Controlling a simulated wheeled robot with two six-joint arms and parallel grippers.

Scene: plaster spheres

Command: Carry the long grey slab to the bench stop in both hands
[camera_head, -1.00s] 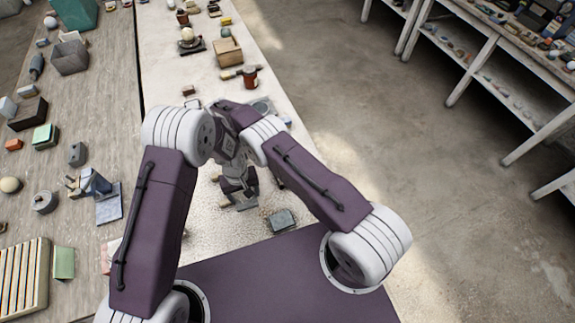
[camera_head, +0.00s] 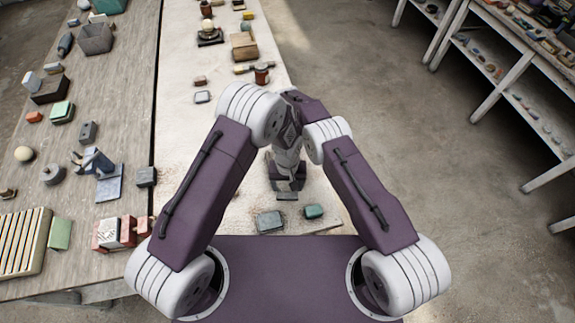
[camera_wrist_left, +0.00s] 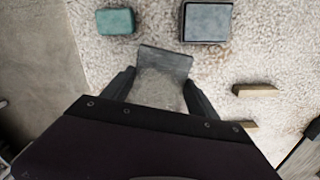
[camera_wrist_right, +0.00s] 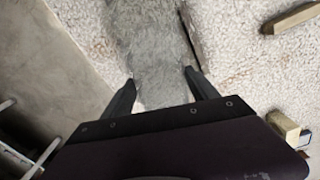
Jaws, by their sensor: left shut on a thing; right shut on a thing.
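The long grey slab (camera_wrist_left: 164,62) runs between my two hands. In the left wrist view its near end sticks out a little past the fingertips. My left gripper (camera_wrist_left: 159,84) is shut on it, a finger along each side. In the right wrist view the slab's rough grey top (camera_wrist_right: 155,45) runs away up the picture, and my right gripper (camera_wrist_right: 159,80) is shut on it. In the head view my left gripper (camera_head: 287,182) shows over the pale bench strip (camera_head: 225,165); my arms hide most of the slab and the right gripper. I cannot make out the bench stop.
A grey block (camera_head: 269,221) and a green block (camera_head: 313,211) lie close to my left gripper on the bench's near side. Shelves (camera_head: 515,70) stand right, across open floor.

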